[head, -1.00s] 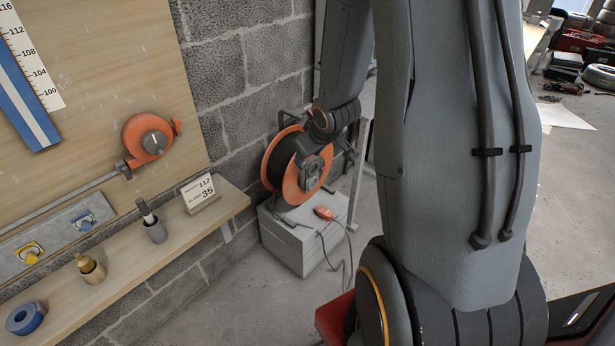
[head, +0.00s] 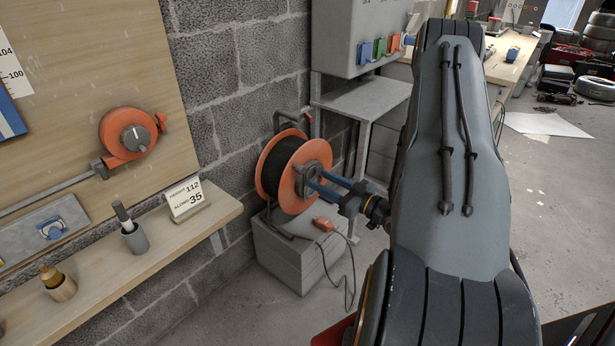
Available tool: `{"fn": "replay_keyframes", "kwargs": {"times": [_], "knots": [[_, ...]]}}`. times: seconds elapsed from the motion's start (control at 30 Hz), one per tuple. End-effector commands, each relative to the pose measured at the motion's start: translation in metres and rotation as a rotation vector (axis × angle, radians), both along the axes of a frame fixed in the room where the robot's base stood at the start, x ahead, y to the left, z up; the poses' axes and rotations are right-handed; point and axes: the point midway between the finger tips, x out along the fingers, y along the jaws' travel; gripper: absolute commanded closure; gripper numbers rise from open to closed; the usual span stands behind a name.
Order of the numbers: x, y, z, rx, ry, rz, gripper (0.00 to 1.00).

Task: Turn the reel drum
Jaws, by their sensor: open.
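The reel drum (head: 268,178) has orange flanges with dark cable wound between them. It stands upright in a dark tubular frame on a pale grey block (head: 291,254). My gripper (head: 316,182) comes in from the right, with two long blue fingers spread apart. Its fingertips lie in front of the drum's near orange face, beside the dark grey part at the hub. I cannot tell whether they touch it. The gripper holds nothing visible, and the fingers hide part of the near face.
An orange plug (head: 324,224) with a dark cable lies on the block's top. A block wall stands behind. A wooden shelf (head: 150,246) with small tools and a number card is at left. A grey bench (head: 362,97) and a cabinet with coloured sockets (head: 358,22) stand behind the arm.

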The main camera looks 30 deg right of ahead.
Motion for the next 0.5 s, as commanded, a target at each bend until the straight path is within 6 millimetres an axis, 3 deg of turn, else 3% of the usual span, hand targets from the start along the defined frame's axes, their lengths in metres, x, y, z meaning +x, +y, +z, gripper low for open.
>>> {"fn": "replay_keyframes", "kwargs": {"times": [0.3,0.5], "knots": [[0.046,0.018,0.0,0.0,0.001,0.002,0.57],[0.058,0.022,0.0,-0.001,0.002,0.0,0.57]]}}
